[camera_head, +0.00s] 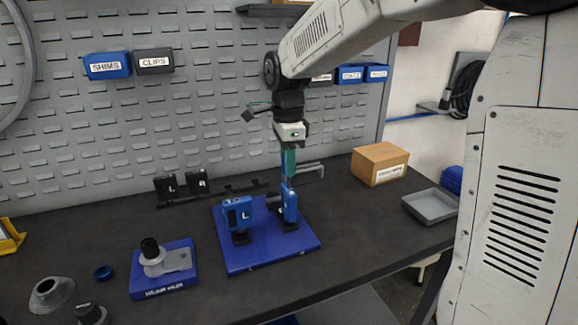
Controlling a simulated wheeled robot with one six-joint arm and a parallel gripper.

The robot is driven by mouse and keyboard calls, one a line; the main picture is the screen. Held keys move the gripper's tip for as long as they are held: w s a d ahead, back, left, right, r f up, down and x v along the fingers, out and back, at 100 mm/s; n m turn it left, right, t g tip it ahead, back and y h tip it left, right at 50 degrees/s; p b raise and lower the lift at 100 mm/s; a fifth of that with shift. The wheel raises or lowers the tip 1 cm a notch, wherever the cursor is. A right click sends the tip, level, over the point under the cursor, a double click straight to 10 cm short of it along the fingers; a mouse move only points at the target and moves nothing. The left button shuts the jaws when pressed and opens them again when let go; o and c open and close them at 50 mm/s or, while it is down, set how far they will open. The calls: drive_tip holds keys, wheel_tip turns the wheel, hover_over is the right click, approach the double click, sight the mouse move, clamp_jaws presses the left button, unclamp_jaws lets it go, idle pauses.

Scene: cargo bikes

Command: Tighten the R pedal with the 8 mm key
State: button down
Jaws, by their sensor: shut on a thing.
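A blue plate (250,252) on the dark bench carries two upright blue pedals. The left pedal (238,214) shows an "L". The right-hand pedal (290,205) is partly seen edge-on, and I cannot read its letter clearly; I take it for the R pedal. My gripper (290,147) points down above this pedal. It is shut on a teal-green piece (289,164), apparently the key's handle. The lower end of the key is hidden at the pedal's top, so I cannot tell whether it is seated or touching.
Black blocks marked L (167,188) and R (197,182) stand behind, beside a dark bar. A blue-based fixture (165,285) stands front left. A cardboard box (380,164) and grey tray (430,206) are at right. The pegboard (130,130) closes off the back.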

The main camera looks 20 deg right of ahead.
drive_tip(key=shift+s+f, duration=0.1)
drive_tip(key=shift+f, duration=0.05)
drive_tip(key=m, duration=0.6)
drive_tip(key=shift+m, duration=0.4)
idle(0.5)
drive_tip(key=shift+r, duration=0.5)
